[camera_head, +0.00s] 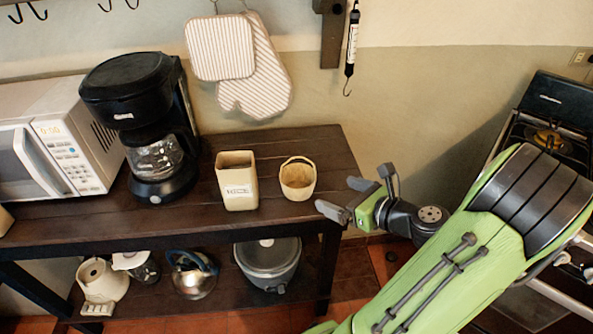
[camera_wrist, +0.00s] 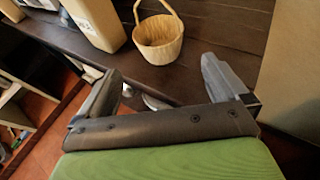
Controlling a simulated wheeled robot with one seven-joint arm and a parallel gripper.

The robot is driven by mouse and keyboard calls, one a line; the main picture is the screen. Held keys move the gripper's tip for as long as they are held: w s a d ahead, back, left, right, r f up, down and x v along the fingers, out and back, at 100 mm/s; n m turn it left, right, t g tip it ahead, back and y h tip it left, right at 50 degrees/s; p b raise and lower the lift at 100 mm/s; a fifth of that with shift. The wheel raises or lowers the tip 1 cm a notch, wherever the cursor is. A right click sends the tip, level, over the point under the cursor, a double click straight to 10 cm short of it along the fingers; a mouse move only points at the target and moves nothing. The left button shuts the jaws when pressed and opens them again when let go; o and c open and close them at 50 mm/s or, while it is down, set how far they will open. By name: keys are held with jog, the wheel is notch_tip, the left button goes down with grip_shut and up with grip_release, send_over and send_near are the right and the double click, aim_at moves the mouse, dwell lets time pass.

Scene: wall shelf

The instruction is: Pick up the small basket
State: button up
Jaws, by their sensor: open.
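The small basket (camera_head: 298,180) is pale tan with a thin arched handle. It stands upright on the dark wooden shelf top (camera_head: 330,155), near its right end. In the wrist view the basket (camera_wrist: 158,42) is ahead of my gripper (camera_wrist: 165,85), between the lines of the two fingers but beyond their tips. My gripper also shows in the head view (camera_head: 340,198), just right of the basket and apart from it. Its fingers are spread wide with nothing between them.
A beige rice container (camera_head: 237,181) stands close left of the basket, with a black coffee maker (camera_head: 145,125) and a white microwave (camera_head: 55,140) farther left. A slow cooker (camera_head: 268,263) and a kettle (camera_head: 192,275) sit on the lower shelf. Striped mitts (camera_head: 240,65) hang behind.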

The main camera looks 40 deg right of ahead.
jog(key=b, duration=0.4)
send_near(288, 174)
jog(key=shift+w+f, duration=0.3)
jog(key=shift+w, duration=0.05)
jog(key=b+x, duration=0.1)
jog(key=x, duration=0.4)
jog(key=shift+r, duration=0.15)
jog(key=c, duration=0.7)
